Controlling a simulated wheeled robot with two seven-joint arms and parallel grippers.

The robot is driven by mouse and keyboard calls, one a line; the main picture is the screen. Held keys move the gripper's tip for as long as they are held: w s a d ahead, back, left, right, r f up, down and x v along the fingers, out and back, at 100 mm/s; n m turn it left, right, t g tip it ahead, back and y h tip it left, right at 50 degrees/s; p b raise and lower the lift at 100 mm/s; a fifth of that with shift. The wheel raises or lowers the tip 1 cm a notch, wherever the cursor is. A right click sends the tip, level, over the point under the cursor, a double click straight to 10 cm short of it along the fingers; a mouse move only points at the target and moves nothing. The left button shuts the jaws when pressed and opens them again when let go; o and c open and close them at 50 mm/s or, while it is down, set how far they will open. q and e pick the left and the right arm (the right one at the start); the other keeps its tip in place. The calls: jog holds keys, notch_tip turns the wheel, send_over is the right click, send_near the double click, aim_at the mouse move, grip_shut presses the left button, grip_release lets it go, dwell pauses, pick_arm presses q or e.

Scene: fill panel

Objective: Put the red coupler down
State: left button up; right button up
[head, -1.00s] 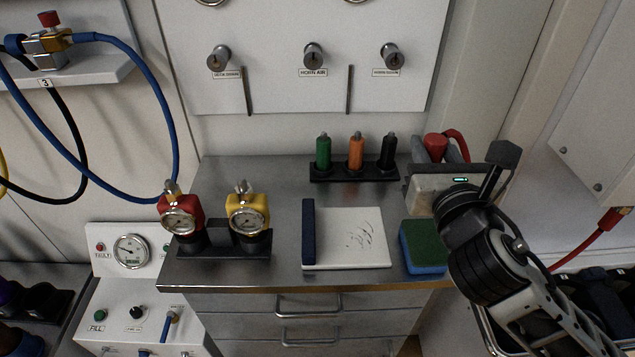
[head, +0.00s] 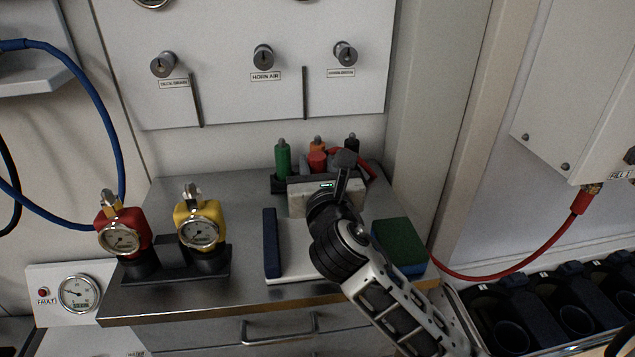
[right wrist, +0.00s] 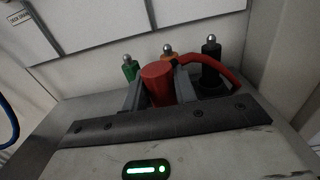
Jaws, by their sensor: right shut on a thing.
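The red coupler (head: 317,161) is held in my right gripper (head: 318,168) above the back of the grey cabinet top (head: 180,270), in front of the marker-like tools. In the right wrist view the red coupler (right wrist: 157,84) stands between two grey fingers that press on its sides. A red hose (right wrist: 215,66) runs from it to the right. The gripper body hides the coupler's lower part, so I cannot tell whether it touches the surface. My left gripper is not in view.
Green (head: 283,158), orange and black tools stand in a rack just behind. Red and yellow gauges (head: 199,228) stand at left. A red hose (head: 500,275) hangs from the right wall box.

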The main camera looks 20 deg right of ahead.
jog(key=shift+f+b, duration=0.3)
jog(key=shift+f, duration=1.25)
jog(key=o, duration=1)
